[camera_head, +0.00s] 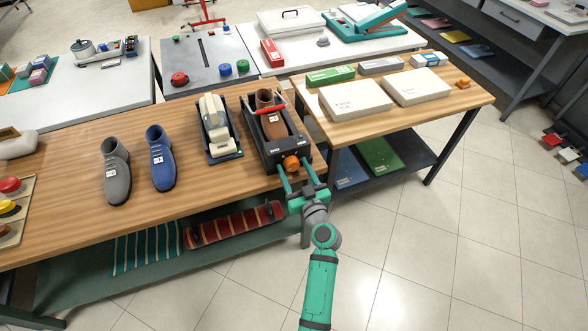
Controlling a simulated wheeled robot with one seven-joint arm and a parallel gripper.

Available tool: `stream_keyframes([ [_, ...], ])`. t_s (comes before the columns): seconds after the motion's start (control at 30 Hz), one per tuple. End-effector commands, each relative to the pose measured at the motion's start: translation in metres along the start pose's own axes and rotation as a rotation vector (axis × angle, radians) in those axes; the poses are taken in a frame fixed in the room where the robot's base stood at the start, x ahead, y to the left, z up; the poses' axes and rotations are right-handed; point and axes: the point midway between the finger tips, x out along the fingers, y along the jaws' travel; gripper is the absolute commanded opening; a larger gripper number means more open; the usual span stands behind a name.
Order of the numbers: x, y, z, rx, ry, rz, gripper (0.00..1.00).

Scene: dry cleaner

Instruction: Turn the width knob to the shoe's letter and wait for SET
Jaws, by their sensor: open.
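A dark shoe-stretching machine (262,152) stands at the right end of the near wooden table. A brown shoe (274,123) sits in it, with a red bar across its top and a small white tag too small to read. The orange knob (291,162) is on the machine's front. My teal gripper (294,168) is open, with its two fingers on either side of the knob. I cannot tell whether they touch it. Small white marks show on the front panel near the knob, but I cannot read any letter or SET.
A grey shoe (117,172) and a blue shoe (161,160) stand on the table to the left. A cream-and-dark device (215,130) stands just left of the machine. White boxes (355,99) lie on the wooden table at right. The tiled floor at lower right is clear.

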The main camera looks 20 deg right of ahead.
Motion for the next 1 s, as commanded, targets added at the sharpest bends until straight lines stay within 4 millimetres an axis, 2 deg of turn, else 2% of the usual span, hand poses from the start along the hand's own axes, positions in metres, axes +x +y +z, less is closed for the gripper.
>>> stream_keyframes([
  [0.17, 0.0, 0.0, 0.0, 0.0, 0.0, 0.0, 0.58],
  [0.2, -0.0001, 0.0, 0.0, 0.0, 0.0, 0.0, 0.53],
  [0.3, -0.0002, 0.0001, 0.0, 0.0, 0.0, 0.0, 0.29],
  [0.37, -0.0002, 0.0001, 0.0, 0.0, 0.0, 0.0, 0.17],
  [0.67, -0.0004, 0.0001, -0.0001, 0.023, 0.0, 0.0, 0.17],
  [1.0, -0.0005, 0.0002, 0.0, 0.216, 0.0, 0.0, 0.17],
])
